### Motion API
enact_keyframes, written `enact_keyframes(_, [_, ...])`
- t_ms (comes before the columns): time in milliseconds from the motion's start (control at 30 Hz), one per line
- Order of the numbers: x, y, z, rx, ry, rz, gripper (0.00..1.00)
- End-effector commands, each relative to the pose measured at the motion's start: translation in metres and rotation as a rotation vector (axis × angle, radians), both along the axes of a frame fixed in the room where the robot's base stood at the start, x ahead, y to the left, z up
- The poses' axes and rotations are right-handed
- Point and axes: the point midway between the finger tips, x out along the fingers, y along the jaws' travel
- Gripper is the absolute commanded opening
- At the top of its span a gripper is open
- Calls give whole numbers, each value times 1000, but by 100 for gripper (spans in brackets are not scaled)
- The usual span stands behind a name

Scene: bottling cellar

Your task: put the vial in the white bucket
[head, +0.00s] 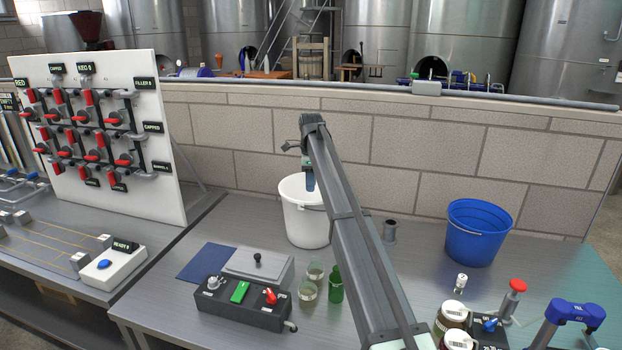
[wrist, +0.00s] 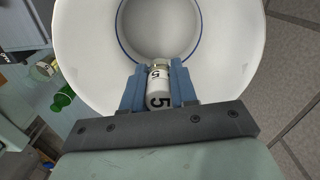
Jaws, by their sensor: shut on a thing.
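The white bucket (head: 306,228) stands on the grey bench near the brick wall, left of my arm in the head view. In the wrist view its open mouth and pale inner wall (wrist: 85,40) fill most of the upper picture. My gripper (wrist: 158,75) is shut on a small white vial (wrist: 158,92) marked with a 5, between its blue fingers. The vial appears over the bucket's opening, apart from the bottom. In the head view my gripper (head: 309,180) is at the bucket's rim height or above; the vial is hidden there.
A control box (head: 243,302), glass jars (head: 307,291) and a green bottle (head: 336,284) stand in front of the bucket. A blue bucket (head: 478,232) and a small grey cup (head: 390,230) are to the right. Another small white vial (head: 460,283) stands near the brown jars (head: 450,318).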

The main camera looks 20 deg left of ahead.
Motion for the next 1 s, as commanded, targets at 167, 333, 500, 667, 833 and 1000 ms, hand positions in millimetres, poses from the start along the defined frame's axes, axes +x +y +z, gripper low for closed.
enact_keyframes(167, [0,0,-1,0,0,0,0])
enact_keyframes(333, [0,0,-1,0,0,0,28])
enact_keyframes(500, [0,0,-1,0,0,0,45])
enact_keyframes(667, [0,0,-1,0,0,0,57])
enact_keyframes(833, [0,0,-1,0,0,0,57])
enact_keyframes(1000, [0,0,-1,0,0,0,57])
